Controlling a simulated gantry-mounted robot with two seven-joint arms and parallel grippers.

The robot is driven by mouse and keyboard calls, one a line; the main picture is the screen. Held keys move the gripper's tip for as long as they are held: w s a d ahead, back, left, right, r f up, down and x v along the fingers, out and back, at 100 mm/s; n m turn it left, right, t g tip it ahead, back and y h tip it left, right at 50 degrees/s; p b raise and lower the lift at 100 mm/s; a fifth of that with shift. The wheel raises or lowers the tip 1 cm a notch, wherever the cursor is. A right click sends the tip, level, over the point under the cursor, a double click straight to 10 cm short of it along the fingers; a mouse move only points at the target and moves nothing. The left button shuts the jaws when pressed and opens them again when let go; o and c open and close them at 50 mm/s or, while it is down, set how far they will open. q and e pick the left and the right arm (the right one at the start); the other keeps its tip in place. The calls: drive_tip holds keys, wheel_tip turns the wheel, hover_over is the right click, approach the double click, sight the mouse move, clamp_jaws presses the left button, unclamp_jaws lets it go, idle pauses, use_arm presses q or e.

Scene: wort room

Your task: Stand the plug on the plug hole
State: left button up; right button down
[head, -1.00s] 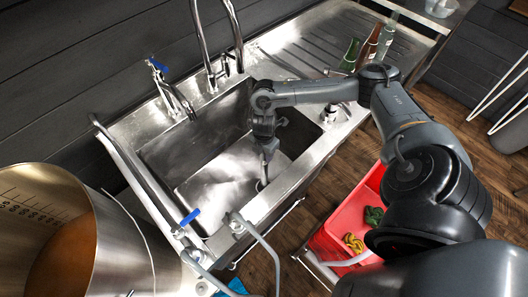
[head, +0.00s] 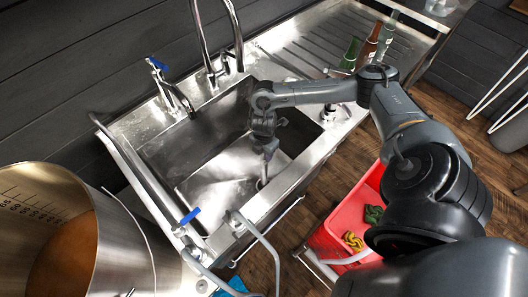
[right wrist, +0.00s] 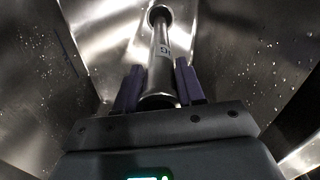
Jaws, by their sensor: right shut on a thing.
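The plug hole cannot be made out clearly; the plug's far end covers that spot. I cannot tell whether the plug touches the floor. My left gripper is not in view.
The sink walls stand close around my right gripper. Taps (head: 168,88) rise at the back. Several bottles (head: 369,47) stand on the drainboard (head: 310,45). A red crate (head: 338,210) is on the floor at right, a large steel pot (head: 125,240) at left.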

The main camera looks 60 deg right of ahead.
drive_tip(key=c, duration=0.6)
unclamp_jaws()
